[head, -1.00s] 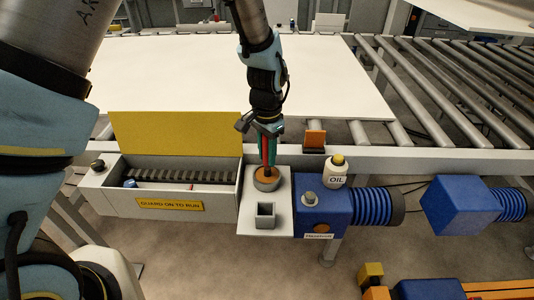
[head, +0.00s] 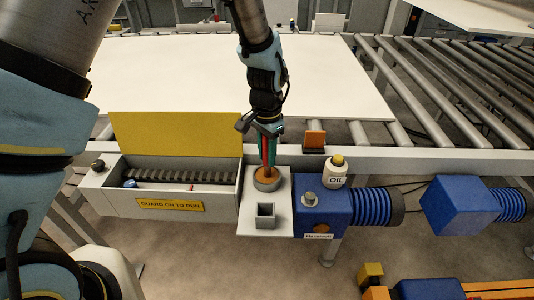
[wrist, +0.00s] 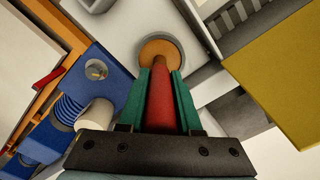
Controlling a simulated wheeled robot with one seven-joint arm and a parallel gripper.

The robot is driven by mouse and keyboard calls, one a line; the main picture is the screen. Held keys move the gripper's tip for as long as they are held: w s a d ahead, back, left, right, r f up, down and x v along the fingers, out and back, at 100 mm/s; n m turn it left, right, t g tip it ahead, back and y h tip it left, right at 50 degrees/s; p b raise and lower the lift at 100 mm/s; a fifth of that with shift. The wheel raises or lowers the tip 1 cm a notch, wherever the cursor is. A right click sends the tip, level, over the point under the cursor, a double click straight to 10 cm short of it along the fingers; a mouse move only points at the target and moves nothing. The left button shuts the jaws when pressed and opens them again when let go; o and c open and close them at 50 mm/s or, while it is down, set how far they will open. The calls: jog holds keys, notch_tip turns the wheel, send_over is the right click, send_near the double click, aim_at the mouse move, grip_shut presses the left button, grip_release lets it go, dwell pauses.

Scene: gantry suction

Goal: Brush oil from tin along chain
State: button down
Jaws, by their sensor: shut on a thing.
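My gripper (head: 268,150) is shut on a brush (wrist: 161,100) with a red handle, held upright. The brush's lower end is at the round grey tin (head: 267,183), within its rim; an orange-brown disc shows there, and I cannot tell whether it is oil or the brush head. The tin also shows in the wrist view (wrist: 181,48). The dark chain (head: 185,177) lies in the open grey trough to the left of the tin.
A yellow guard (head: 175,134) stands raised behind the trough. A square grey holder (head: 265,216) stands in front of the tin. A white oil bottle (head: 335,174) stands on the blue gearbox (head: 318,208) at the right. A large white panel (head: 180,75) lies behind on rollers.

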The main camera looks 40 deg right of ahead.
jog(key=shift+r+p, duration=2.25)
jog(key=shift+r, duration=1.15)
jog(key=shift+f, duration=0.1)
